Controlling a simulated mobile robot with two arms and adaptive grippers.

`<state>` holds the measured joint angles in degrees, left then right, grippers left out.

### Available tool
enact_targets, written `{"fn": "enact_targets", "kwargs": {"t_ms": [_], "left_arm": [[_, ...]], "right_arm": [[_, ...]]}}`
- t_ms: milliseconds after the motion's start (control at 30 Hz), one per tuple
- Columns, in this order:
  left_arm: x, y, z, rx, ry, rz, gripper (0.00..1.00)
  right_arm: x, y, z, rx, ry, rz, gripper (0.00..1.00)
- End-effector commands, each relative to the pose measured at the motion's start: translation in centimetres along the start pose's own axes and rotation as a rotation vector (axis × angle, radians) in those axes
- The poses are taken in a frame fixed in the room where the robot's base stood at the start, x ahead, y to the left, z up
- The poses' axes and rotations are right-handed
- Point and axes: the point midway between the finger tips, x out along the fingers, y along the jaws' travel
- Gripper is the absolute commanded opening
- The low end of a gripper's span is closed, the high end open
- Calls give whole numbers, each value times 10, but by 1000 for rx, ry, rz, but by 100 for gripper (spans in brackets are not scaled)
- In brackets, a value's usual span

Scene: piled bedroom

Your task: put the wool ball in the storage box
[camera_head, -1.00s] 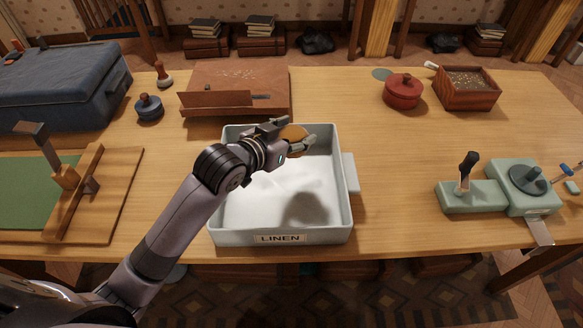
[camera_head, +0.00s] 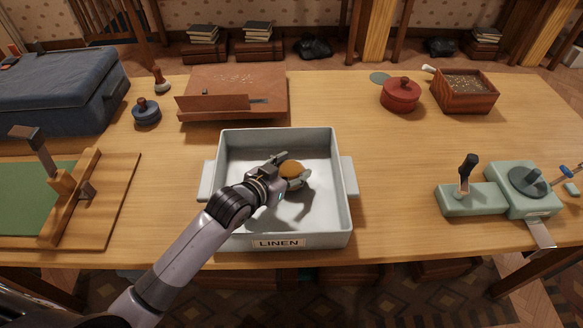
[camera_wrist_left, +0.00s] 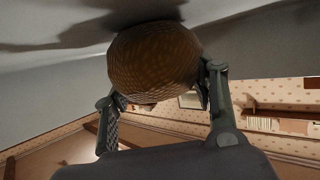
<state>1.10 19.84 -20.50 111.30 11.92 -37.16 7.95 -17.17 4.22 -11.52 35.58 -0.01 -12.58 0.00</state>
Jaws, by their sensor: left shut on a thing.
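The wool ball (camera_head: 291,170) is orange-brown and sits between the fingers of my left gripper (camera_head: 293,176), inside the storage box. In the left wrist view the ball (camera_wrist_left: 154,62) looks brown and textured, with the left gripper's fingers (camera_wrist_left: 163,100) shut on it from both sides. The storage box (camera_head: 279,243) is a pale grey open tray labelled LINEN, with a handle on each side. The ball is low over the box's white floor; I cannot tell whether it touches. My right gripper is not in view.
A blue suitcase (camera_head: 60,90) and a green board with wooden rails (camera_head: 100,195) lie to the left. A brown box (camera_head: 232,88) is behind the storage box. A red pot (camera_head: 400,94), a wooden box (camera_head: 464,96) and a green device (camera_head: 500,196) stand right.

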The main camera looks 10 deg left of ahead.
Motion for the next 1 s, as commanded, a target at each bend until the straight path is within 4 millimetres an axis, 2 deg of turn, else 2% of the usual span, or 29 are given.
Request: {"fn": "enact_targets", "kwargs": {"t_ms": [100, 133, 400, 767, 867, 1000], "left_arm": [[1, 0, 3, 0, 0, 0, 24], [2, 0, 3, 0, 0, 0, 53], [1, 0, 3, 0, 0, 0, 71], [0, 0, -1, 0, 1, 0, 72], [-10, -1, 0, 1, -1, -1, 72], [-34, 0, 1, 2, -1, 0, 72]], "right_arm": [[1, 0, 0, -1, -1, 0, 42], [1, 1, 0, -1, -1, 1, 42], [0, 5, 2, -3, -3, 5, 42], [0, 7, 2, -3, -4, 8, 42], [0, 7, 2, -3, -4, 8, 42], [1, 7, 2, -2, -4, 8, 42]]}}
